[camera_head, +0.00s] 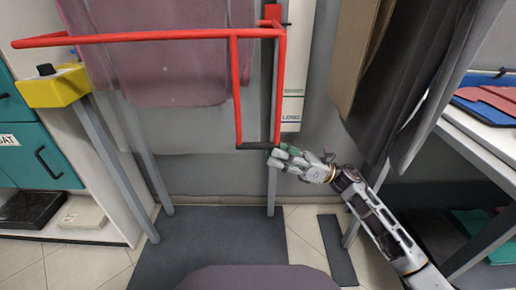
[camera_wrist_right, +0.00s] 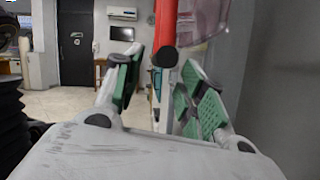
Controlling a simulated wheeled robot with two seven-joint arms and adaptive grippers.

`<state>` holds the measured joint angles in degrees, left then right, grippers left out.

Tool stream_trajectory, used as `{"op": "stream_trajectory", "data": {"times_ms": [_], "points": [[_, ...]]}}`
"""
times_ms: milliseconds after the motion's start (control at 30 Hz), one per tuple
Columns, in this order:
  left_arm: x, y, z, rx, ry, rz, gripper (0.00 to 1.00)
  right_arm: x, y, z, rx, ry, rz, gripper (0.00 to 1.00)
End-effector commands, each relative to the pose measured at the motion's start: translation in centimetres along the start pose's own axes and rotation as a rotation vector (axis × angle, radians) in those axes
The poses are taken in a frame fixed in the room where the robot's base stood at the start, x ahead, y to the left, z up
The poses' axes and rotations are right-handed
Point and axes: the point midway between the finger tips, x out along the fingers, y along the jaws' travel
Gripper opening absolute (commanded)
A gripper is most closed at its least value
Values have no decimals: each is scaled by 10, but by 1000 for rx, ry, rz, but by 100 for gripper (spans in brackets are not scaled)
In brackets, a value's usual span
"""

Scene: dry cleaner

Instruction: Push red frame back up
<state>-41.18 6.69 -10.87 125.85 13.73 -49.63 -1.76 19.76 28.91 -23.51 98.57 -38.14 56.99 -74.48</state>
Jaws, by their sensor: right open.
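The red frame (camera_head: 236,88) is a bent tube on a grey stand in the head view. Its long bar runs across the top left, and two bars hang down to a dark lower crosspiece (camera_head: 257,146). My right gripper (camera_head: 279,154) is at the lower right corner of this hanging part. In the right wrist view the red tube (camera_wrist_right: 165,25) with its dark lower end shows between the spread green-padded fingers of my right gripper (camera_wrist_right: 165,85). The fingers are open; I cannot tell whether they touch the tube. My left gripper is not in view.
A pinkish cloth (camera_head: 175,70) hangs behind the frame. A yellow box (camera_head: 55,87) sits on a post at left, beside teal drawers (camera_head: 38,158). Dark garments (camera_head: 415,85) hang at right, near a white table (camera_head: 485,138) with folded items. A dark base plate (camera_head: 215,235) lies below.

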Motion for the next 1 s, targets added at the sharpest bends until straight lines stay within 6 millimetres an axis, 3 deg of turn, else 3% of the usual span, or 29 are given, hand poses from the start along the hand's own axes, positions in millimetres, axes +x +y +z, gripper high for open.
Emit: {"op": "stream_trajectory", "data": {"times_ms": [300,500,900,1000], "points": [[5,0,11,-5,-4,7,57,41,0,0,-1,-1,2,41],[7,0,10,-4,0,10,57,58,0,0,0,0,1,41],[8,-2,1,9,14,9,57,63,0,0,0,0,0,41],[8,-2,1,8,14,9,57,62,0,0,0,0,0,30]]}}
